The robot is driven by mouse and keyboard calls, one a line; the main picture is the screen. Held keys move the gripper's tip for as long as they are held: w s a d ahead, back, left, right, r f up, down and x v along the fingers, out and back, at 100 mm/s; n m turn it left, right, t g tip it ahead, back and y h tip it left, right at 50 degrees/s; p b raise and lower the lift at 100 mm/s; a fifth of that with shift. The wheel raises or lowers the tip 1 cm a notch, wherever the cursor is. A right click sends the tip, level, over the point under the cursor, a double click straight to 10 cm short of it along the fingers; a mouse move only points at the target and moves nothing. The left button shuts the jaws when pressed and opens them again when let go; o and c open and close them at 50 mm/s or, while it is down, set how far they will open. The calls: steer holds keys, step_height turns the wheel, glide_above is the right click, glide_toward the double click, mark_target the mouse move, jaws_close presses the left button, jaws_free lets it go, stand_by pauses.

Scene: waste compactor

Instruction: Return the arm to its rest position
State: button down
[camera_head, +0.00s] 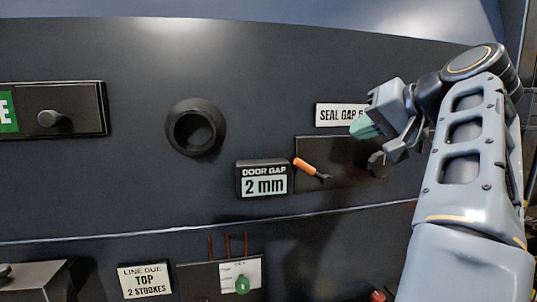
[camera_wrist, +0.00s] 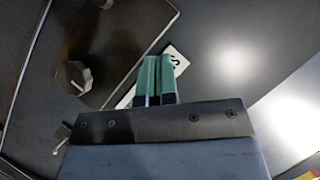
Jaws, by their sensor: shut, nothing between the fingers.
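My gripper (camera_head: 362,130) is at the upper right in the head view, at the end of my raised, bent arm. Its green fingers lie in front of the right end of the white "SEAL GAP" label (camera_head: 338,114) and hide part of its text. In the wrist view my gripper (camera_wrist: 158,62) has its two green fingers side by side and closed, with nothing held. Part of the white label (camera_wrist: 176,60) shows behind the fingertips. A dark knob (camera_head: 378,164) sits on a dark plate (camera_head: 340,180) below the gripper; the knob also shows in the wrist view (camera_wrist: 74,78).
An orange-handled lever (camera_head: 307,167) is on the plate's left side. A "DOOR GAP 2 mm" display (camera_head: 262,179) is beside it. A round black socket (camera_head: 195,128) protrudes further left. A "LINE DUE TOP 2 STROKES" label (camera_head: 146,281) is below. The dark panel's upper middle is bare.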

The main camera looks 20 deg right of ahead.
steer(key=w+d+f+m+g+h, duration=0.1)
steer(key=d+f+m+g+h, duration=0.2)
steer(key=d+f, duration=0.5)
steer(key=w+a+f+m+g+h, duration=0.1)
steer(key=w+a+f, duration=0.15)
steer(key=f, duration=0.95)
steer(key=s+a+f+n+g, duration=0.2)
steer(key=a+f+n+g, duration=0.2)
steer(key=a+f, duration=0.95)
steer(key=s+a+f+n+y, duration=0.1)
steer(key=s+a+f+n, duration=0.2)
steer(key=a+f+n, duration=0.3)
steer(key=a+f, duration=0.1)
steer(key=a, duration=0.4)
steer(key=shift+s+f+n, duration=0.2)
steer(key=shift+f+n, duration=0.1)
steer(key=shift+f, duration=0.05)
